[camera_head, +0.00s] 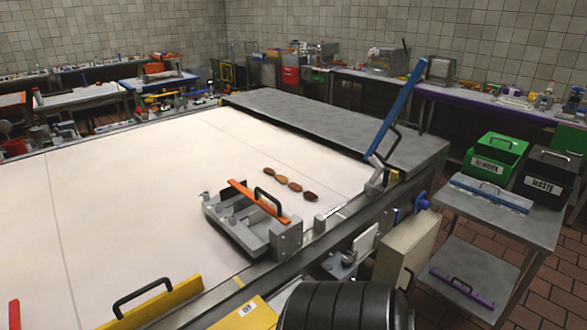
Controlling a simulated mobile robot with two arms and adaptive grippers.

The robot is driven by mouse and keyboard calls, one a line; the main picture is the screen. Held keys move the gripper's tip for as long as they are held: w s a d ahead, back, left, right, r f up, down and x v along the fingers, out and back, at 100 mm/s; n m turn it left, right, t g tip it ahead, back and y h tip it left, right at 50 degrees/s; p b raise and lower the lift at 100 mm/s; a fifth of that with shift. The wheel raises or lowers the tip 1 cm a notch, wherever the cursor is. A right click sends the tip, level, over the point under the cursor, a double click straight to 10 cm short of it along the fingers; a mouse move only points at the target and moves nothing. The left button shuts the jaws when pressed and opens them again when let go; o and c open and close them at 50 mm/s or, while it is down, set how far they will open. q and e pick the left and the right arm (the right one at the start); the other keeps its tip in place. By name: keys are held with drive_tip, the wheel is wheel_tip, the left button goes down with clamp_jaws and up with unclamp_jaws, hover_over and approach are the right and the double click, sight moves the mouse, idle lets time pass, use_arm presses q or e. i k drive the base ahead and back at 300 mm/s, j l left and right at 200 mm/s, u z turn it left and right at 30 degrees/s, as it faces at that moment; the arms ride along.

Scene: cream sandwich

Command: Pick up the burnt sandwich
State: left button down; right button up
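Several small oval sandwiches lie in a short diagonal row on the white conveyor surface (120,200), just behind a grey metal machine part with an orange bar. The nearest sandwich (310,196) is dark reddish brown and looks the most burnt. The farthest sandwich (269,171) is also fairly brown, and the middle ones (282,179) look lighter tan. They are too small to judge the browning surely.
The grey machine part (245,235) stands at the near edge, beside the row. A raised blue lever (398,108) rises to its right. Green (495,157) and black "WASTE" (545,180) bins stand on a side table at right. The white surface left of the row is clear.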

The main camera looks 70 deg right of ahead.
sight(312, 197)
drive_tip(key=z, duration=2.35)
